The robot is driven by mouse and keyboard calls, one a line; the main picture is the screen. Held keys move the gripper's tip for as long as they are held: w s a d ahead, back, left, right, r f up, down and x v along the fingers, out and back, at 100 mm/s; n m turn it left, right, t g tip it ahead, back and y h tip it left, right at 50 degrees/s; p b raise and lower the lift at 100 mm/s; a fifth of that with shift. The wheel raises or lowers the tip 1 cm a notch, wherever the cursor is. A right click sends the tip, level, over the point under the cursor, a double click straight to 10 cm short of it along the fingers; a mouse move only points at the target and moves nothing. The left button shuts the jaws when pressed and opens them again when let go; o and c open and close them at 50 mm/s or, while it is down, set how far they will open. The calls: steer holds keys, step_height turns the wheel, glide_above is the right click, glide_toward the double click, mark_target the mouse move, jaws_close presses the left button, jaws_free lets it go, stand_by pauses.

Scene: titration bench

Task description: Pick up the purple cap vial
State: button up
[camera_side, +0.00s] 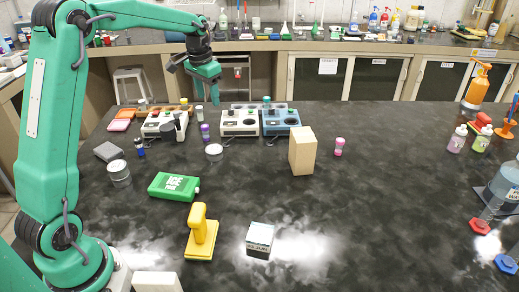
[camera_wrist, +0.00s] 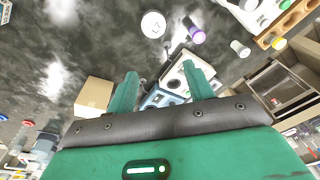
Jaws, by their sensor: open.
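The purple cap vial (camera_side: 205,133) stands upright on the black bench in the side view, in front of the white devices. In the wrist view a purple-capped vial (camera_wrist: 193,31) shows near the top, beyond my fingertips and apart from them. My gripper (camera_side: 207,98) hangs above the bench over the area of the vial and devices, with its fingers pointing down. In the wrist view my gripper (camera_wrist: 163,82) has its two green fingers spread apart with nothing held between them.
White devices (camera_side: 240,122) and a blue device (camera_side: 281,122) stand close behind the vial. A round white-topped container (camera_side: 214,152) stands just in front.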

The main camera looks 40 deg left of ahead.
steer(key=g, duration=0.2)
glide_above(205, 126)
steer(key=shift+h, duration=0.3)
step_height(205, 126, down, 12)
steer(key=shift+w, duration=0.15)
steer(key=shift+f, duration=3.9)
steer(key=c, duration=1.1)
steer(key=shift+o, duration=0.2)
steer(key=shift+r, duration=0.15)
steer(key=shift+r, duration=0.5)
steer(key=r, duration=0.3)
steer(key=shift+d+r, duration=0.15)
steer(key=shift+d, duration=0.1)
steer(key=s+d+r, duration=0.1)
steer(key=d+r, duration=0.5)
steer(key=d, duration=0.5)
steer(key=shift+r, duration=0.2)
